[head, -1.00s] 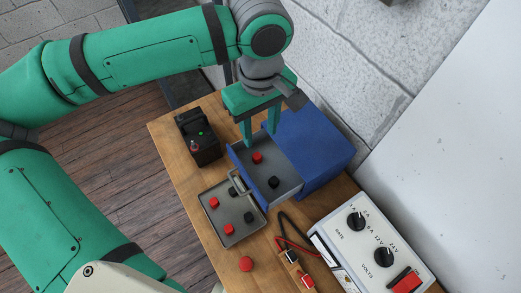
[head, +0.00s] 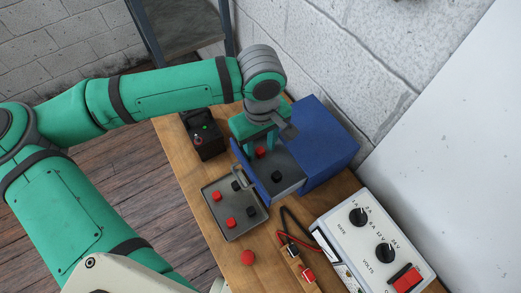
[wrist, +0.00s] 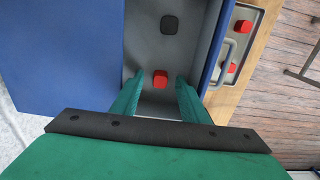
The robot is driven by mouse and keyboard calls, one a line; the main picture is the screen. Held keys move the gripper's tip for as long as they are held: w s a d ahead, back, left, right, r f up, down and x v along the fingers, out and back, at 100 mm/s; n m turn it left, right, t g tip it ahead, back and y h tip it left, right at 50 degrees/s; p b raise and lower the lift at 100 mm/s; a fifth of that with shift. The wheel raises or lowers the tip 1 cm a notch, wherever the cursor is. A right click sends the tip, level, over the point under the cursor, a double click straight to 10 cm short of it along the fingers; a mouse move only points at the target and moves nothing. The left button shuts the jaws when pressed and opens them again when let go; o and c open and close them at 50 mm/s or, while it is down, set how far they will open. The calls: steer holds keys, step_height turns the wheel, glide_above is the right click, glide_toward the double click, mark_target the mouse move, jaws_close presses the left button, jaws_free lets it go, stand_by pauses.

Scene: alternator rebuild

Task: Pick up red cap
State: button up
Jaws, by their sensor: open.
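A red cap (wrist: 160,78) lies on the floor of the open drawer (wrist: 186,42); it also shows in the head view (head: 260,152), beside my gripper. In the wrist view my gripper (wrist: 159,77) is open and empty, with the red cap between and just beyond its two green fingertips. In the head view my gripper (head: 257,150) reaches down into the drawer of the blue cabinet (head: 327,135), and its fingers are partly hidden. A black cap (head: 277,176) lies in the same drawer, farther from the gripper.
A grey tray (head: 238,236) with red and black caps stands against the drawer front. A black battery (head: 207,143) stands left of the drawer, and a white charger (head: 370,240) at the right.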

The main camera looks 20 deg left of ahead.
mark_target(260, 151)
steer(key=c, duration=0.9)
steer(key=shift+o, duration=0.2)
steer(key=shift+r, duration=0.1)
step_height(260, 151, up, 18)
